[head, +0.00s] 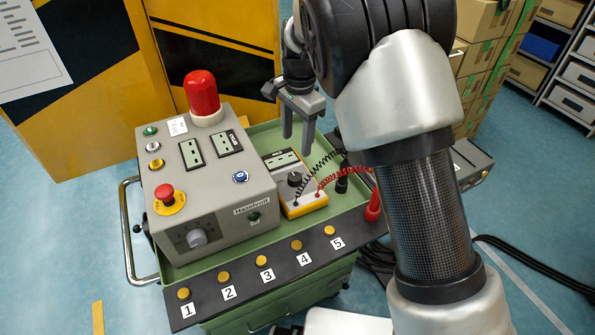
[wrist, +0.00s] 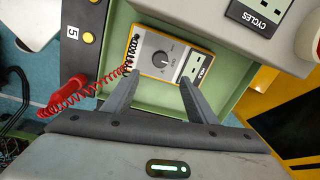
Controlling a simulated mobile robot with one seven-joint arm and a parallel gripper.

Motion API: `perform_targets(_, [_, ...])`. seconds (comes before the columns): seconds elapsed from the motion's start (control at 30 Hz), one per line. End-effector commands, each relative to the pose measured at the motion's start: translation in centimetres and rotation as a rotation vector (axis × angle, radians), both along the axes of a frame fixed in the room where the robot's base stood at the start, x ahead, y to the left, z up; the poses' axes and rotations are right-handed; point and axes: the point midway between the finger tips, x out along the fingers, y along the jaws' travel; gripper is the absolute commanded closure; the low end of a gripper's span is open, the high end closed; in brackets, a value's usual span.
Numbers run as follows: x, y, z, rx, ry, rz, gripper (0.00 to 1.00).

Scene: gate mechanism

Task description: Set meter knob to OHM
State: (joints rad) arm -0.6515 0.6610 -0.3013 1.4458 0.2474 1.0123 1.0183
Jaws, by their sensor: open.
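The meter (head: 296,187) is a yellow-edged box with a pale face, lying in the green tray right of the grey control box. Its dark round knob (head: 294,179) sits on the face; in the wrist view the knob (wrist: 160,58) shows near the top centre, with markings too small to read. The meter's display (wrist: 195,68) lies to the right of the knob there. My gripper (head: 298,140) is open and empty, fingers pointing down, above and behind the meter. In the wrist view my gripper's fingertips (wrist: 159,80) are on either side below the knob, apart from it.
Black and red coiled leads (head: 343,172) run from the meter to probes at the right, the red probe (head: 373,206) upright. The grey control box (head: 205,180) with a red beacon (head: 202,97) stands to the left. A numbered button strip (head: 250,275) runs along the front.

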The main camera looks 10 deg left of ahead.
Motion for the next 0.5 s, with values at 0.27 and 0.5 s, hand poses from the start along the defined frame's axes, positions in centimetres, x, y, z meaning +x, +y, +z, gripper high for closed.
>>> perform_targets(0.27, [0.2, 0.2, -6.5, -0.002, 0.003, 0.001, 0.48])
perform_targets(0.5, [0.4, 0.5, -11.3, -0.001, 0.002, 0.001, 0.48])
